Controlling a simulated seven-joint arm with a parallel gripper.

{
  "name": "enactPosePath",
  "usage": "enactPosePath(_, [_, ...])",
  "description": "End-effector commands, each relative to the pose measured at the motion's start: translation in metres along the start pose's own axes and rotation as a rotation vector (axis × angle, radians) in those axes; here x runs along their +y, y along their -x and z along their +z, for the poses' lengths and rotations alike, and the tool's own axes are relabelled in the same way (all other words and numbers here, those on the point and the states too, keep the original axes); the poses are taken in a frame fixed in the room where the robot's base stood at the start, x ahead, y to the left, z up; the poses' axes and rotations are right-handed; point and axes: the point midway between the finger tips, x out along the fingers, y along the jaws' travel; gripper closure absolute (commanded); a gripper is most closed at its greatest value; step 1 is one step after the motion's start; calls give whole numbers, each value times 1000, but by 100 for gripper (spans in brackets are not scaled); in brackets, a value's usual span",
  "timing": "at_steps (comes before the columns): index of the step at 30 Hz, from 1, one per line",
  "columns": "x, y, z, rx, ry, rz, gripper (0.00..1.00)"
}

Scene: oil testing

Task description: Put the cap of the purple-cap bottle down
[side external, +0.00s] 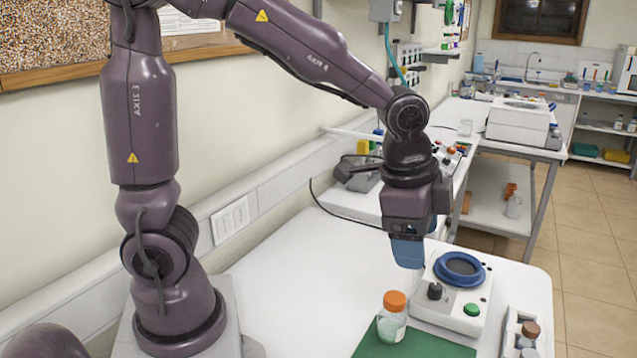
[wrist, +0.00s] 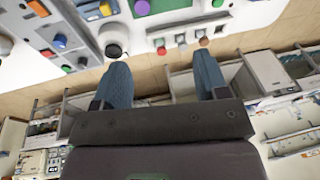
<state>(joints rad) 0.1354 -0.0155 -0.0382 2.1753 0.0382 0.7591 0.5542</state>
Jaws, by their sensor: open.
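My gripper (side external: 408,254) is above the white table, just left of the device with the blue ring in the side view. In the wrist view its two blue fingers (wrist: 162,75) are spread apart with nothing between them.
A clear bottle with an orange cap (side external: 393,303) stands at the green mat (side external: 410,346). The white device (side external: 448,302) with a blue ring is right of it. A rack with a brown-capped bottle (side external: 530,331) is at the right edge. The table's middle (side external: 300,270) is clear.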

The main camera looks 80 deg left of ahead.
Motion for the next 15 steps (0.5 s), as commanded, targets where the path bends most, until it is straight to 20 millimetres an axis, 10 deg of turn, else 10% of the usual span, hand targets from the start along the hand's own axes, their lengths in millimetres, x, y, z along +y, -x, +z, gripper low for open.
enactPosePath(6, [11,68,60,124,390,-81,33])
enactPosePath(15, [33,96,108,240,716,-110,33])
